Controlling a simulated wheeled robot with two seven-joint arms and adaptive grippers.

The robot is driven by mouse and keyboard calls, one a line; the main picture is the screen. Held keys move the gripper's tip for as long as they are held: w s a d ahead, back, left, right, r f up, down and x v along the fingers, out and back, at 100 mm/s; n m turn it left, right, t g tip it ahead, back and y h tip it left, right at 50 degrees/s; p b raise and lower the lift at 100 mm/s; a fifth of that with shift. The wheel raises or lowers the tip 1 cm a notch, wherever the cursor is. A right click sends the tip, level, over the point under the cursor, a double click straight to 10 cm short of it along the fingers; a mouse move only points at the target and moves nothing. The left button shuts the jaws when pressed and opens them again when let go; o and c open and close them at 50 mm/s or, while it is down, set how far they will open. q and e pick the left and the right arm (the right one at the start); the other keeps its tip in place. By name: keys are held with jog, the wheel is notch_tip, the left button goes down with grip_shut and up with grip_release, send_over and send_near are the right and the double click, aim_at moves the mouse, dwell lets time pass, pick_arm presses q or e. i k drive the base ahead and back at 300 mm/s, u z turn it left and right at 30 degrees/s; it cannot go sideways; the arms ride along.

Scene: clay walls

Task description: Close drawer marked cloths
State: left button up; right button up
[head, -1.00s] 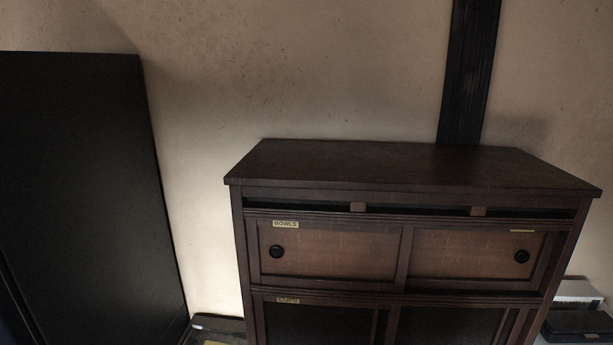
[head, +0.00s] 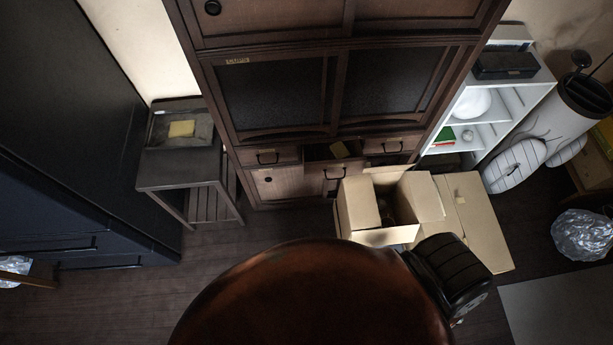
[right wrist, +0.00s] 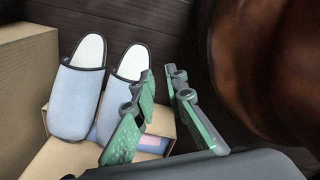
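A dark wooden cabinet (head: 335,47) stands ahead in the head view, with a row of small drawers low on it. The left drawer (head: 268,157) and right drawer (head: 391,147) look shut. I cannot read a cloths label on any of them. My right gripper (right wrist: 162,76) is open and empty in the right wrist view, its green-padded fingers apart, near grey-blue slippers. My left gripper is not in view.
An open cardboard box (head: 362,208) stands close before the drawers, with a flatter closed box (head: 470,222) to its right. Slippers (right wrist: 77,88) lie by boxes in the right wrist view. A small dark side table (head: 180,172) stands left, a white shelf (head: 490,120) right. Floor is clear left of the boxes.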

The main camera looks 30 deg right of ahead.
aim_at(327, 166)
jog(key=u, duration=0.6)
jog(key=k, duration=0.85)
jog(key=z, duration=1.35)
jog(key=i, duration=0.5)
